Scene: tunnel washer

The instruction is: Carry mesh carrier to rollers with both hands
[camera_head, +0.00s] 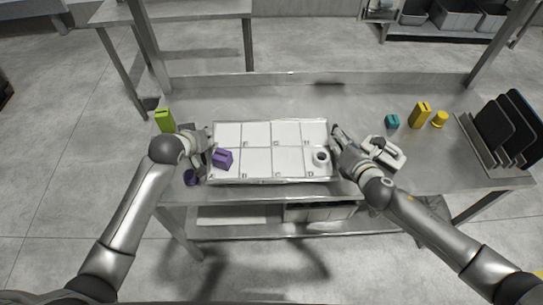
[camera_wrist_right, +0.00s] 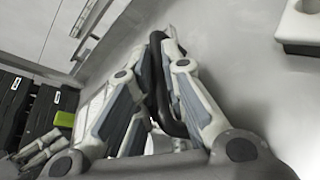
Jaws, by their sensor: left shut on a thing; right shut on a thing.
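The carrier is a pale tray with a grid of several compartments (camera_head: 270,181), lying level over the steel table. A purple block (camera_head: 222,158) stands in its front left compartment and a white round piece with a dark centre (camera_head: 320,158) in its front right one. My left gripper (camera_head: 205,152) is shut at the carrier's left end. My right gripper (camera_head: 338,138) is shut at its right end. In the right wrist view, my right gripper's fingers (camera_wrist_right: 172,75) close on a dark curved handle (camera_wrist_right: 163,95). I cannot tell any rollers in these views.
On the steel table (camera_head: 290,96) stand a green block (camera_head: 164,120), a dark purple cylinder (camera_head: 191,178), a teal block (camera_head: 392,121), a yellow block (camera_head: 420,114), a yellow cylinder (camera_head: 439,119) and a white handled object (camera_head: 390,153). A rack of dark panels (camera_head: 508,125) stands at right. The table behind the carrier is clear.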

